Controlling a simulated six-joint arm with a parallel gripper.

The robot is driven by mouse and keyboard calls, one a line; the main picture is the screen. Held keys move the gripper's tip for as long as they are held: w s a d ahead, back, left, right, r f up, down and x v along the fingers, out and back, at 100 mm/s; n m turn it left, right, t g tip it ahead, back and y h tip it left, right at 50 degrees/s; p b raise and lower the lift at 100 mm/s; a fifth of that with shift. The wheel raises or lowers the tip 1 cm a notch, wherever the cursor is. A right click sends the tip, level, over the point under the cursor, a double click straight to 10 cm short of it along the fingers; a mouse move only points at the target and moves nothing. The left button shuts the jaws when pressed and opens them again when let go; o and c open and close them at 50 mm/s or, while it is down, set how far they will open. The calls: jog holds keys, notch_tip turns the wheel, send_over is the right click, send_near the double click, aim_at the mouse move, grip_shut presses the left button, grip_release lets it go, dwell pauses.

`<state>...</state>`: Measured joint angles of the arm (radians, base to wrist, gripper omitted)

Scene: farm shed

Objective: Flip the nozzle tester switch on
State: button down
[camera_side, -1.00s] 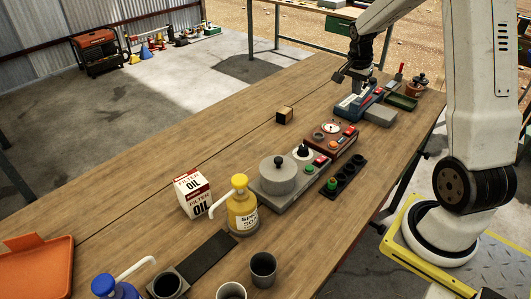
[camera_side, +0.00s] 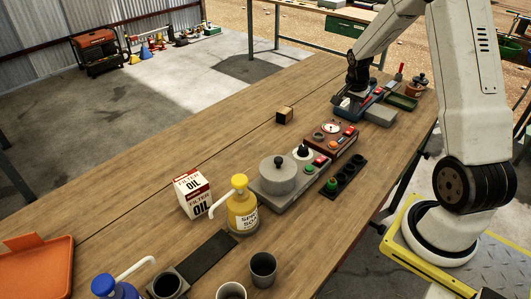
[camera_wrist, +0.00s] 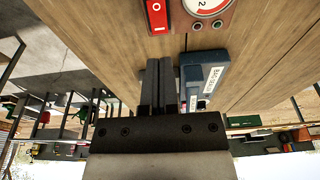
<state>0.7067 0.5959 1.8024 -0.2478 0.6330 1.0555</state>
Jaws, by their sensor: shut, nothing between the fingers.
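A brown-red box (camera_side: 322,146) with a round white gauge (camera_side: 331,128), taken as the nozzle tester, stands mid-table. A red rocker switch (camera_side: 350,131) is at its far end. In the wrist view the rocker (camera_wrist: 157,15), marked with a circle and a bar, shows beside part of the gauge (camera_wrist: 207,5). My gripper (camera_wrist: 162,65) is shut and empty, its fingers pointing towards the rocker's side. In the side view my gripper (camera_side: 351,97) is low at the blue device, beyond the brown-red box. Its fingertips are hard to make out there.
The blue device (camera_wrist: 205,72), with a partly readable label, is right beside my fingers.

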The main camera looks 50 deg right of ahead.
aim_at(350, 130)
jog(key=shift+d+f, duration=0.2)
jog(key=shift+f, duration=0.85)
jog(key=shift+d+f, duration=0.25)
jog(key=shift+f, duration=0.85)
jog(key=shift+d+f, duration=0.2)
jog(key=shift+f, duration=0.85)
jog(key=shift+f, duration=0.1)
jog(key=shift+d+f+y, duration=0.1)
jog(key=shift+y, duration=0.2)
jog(key=shift+s+f, duration=0.1)
jog(key=shift+a, duration=0.2)
jog(key=shift+a, duration=0.7)
jog(key=shift+d+r, duration=0.1)
jog(key=shift+r, duration=0.15)
